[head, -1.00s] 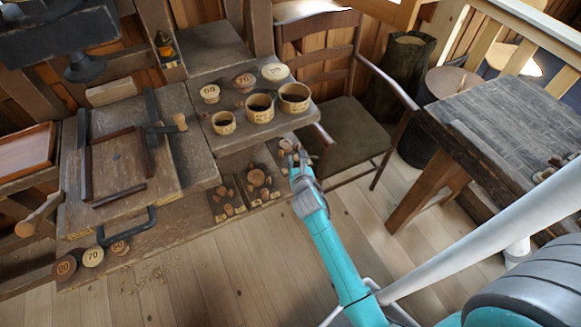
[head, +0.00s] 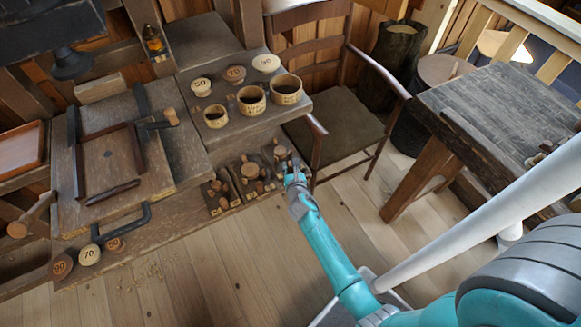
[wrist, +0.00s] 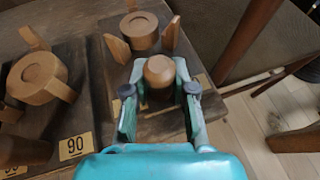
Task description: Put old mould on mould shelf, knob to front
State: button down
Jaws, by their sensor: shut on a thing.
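My gripper (head: 292,172) is at the right end of the low shelf (head: 165,212). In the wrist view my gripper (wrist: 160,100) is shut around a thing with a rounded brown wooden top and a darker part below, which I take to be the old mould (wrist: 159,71). The fingers stand on its left and right sides and partly hide it. It is over or on the front part of a dark board. I cannot tell whether its underside touches the board, nor which way its knob faces.
Beyond the fingers a wooden disc (wrist: 140,28) sits between upright pegs on the dark board. A chair (head: 340,125) stands close on the right; open floor lies in front.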

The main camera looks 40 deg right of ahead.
jog(key=c, duration=1)
grip_release()
jog(key=shift+o, duration=0.2)
jog(key=v, duration=1.2)
jog(key=s+a+r+m+t+y, duration=0.1)
jog(key=s+a+r+m+y, duration=0.2)
jog(key=s+a+m, duration=0.5)
jog(key=s+a+r+m+t+y, duration=0.15)
jog(key=s+a+m, duration=0.35)
jog(key=s, duration=0.5)
jog(key=s+a+r+m+y, duration=0.1)
jog(key=s+a+r+m, duration=0.1)
jog(key=s+r+m, duration=0.4)
jog(key=s+a+r+m+t+y, duration=0.1)
jog(key=s+a+r+m+y, duration=0.1)
jog(key=s+r+m, duration=0.4)
notch_tip(320, 180, up, 6)
jog(key=m, duration=0.4)
jog(key=shift+s+a+f, duration=0.2)
jog(key=shift+s+a, duration=0.05)
jog(key=shift+s, duration=0.1)
